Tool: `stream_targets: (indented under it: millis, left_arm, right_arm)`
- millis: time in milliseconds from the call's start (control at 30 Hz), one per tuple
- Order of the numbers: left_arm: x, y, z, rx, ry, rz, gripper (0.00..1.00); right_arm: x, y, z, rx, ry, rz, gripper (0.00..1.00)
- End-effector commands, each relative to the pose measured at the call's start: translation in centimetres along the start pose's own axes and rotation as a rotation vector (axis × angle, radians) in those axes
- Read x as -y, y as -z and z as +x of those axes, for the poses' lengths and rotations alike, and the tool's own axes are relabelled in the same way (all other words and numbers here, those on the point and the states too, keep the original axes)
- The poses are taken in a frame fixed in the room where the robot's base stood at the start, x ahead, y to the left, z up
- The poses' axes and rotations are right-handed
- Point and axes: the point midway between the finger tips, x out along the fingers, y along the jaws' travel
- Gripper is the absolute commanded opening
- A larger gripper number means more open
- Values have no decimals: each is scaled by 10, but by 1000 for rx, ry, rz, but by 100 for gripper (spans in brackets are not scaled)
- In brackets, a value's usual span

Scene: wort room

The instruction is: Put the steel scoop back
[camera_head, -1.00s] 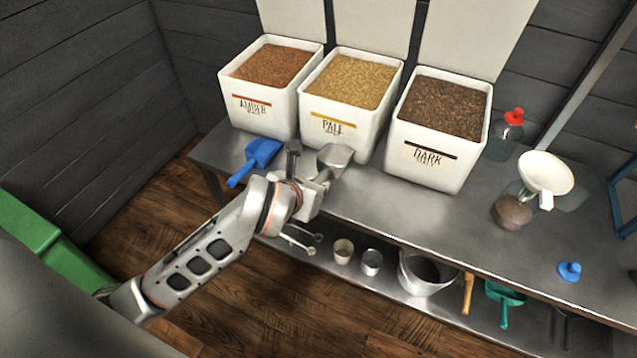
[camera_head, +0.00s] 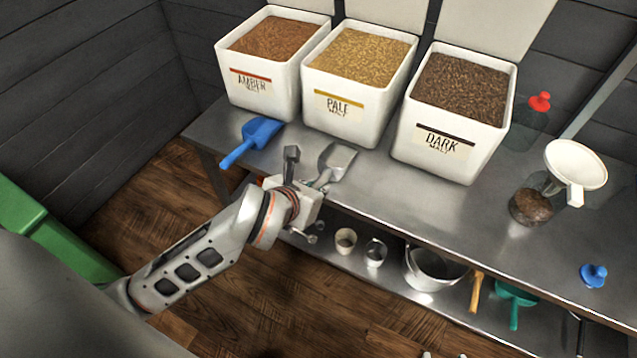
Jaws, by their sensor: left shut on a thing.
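The steel scoop (camera_head: 336,160) is over the front part of the steel bench, in front of the pale malt bin (camera_head: 357,85). Its open pan points away from me. My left gripper (camera_head: 318,186) is shut at the near end of the scoop, and the gripper body hides most of the handle. I cannot tell whether the pan touches the bench top. Small pale shapes at the bottom edge may be my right gripper (camera_head: 445,355); too little shows to tell its state.
A blue scoop (camera_head: 252,139) lies left of my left gripper. The amber malt bin (camera_head: 264,70) and dark malt bin (camera_head: 453,115) flank the pale one. A funnel (camera_head: 575,166), jar (camera_head: 531,207) and blue stopper (camera_head: 593,275) stand right.

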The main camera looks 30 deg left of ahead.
Motion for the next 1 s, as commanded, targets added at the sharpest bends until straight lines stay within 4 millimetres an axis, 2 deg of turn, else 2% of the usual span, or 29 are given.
stream_targets:
  millis: [233, 267, 333, 733, 867, 1000]
  left_arm:
    - [0, -2, 0, 4, 0, 0, 0]
    - [0, -2, 0, 4, 0, 0, 16]
    - [0, -2, 0, 3, 0, 0, 33]
    - [0, 0, -4, 0, 0, 0, 33]
    - [0, 0, -19, 2, 1, 0, 33]
    - [1, -1, -43, 3, 2, 0, 33]
  right_arm:
    - [-1, 5, 1, -11, -1, -3, 33]
    - [-2, 5, 1, -10, -1, -4, 33]
    - [-2, 4, 0, -9, -1, -6, 33]
    - [-2, -7, -3, 15, 2, -11, 33]
    - [-2, -5, -2, 11, 1, -10, 33]
    - [-2, -4, -2, 9, 1, -9, 33]
